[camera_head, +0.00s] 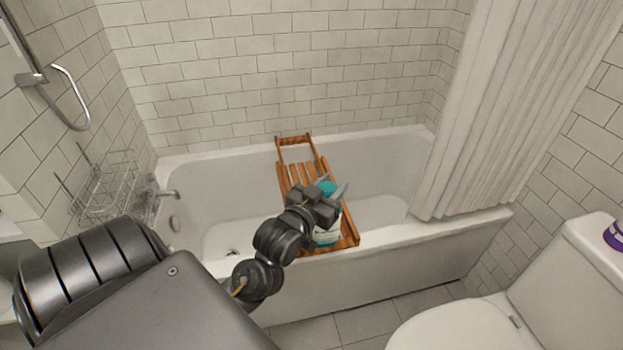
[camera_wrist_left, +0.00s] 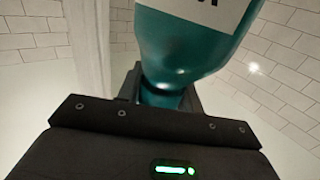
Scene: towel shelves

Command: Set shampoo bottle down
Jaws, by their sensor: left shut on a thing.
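The shampoo bottle (camera_head: 328,237) is teal with a white label. It is partly hidden behind my left gripper (camera_head: 327,192) in the head view, at the near end of the wooden bath tray (camera_head: 347,217). In the left wrist view the teal bottle (camera_wrist_left: 190,50) fills the top middle, its narrower end between the fingers of my left gripper (camera_wrist_left: 165,88). The gripper is shut on the bottle. I cannot tell whether the bottle's base touches the tray. My right gripper is not in view.
The slatted tray lies across the white bathtub (camera_head: 380,258). A wire rack (camera_head: 105,185) and a tap (camera_head: 168,194) are at the left. The tray's far part looks clear.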

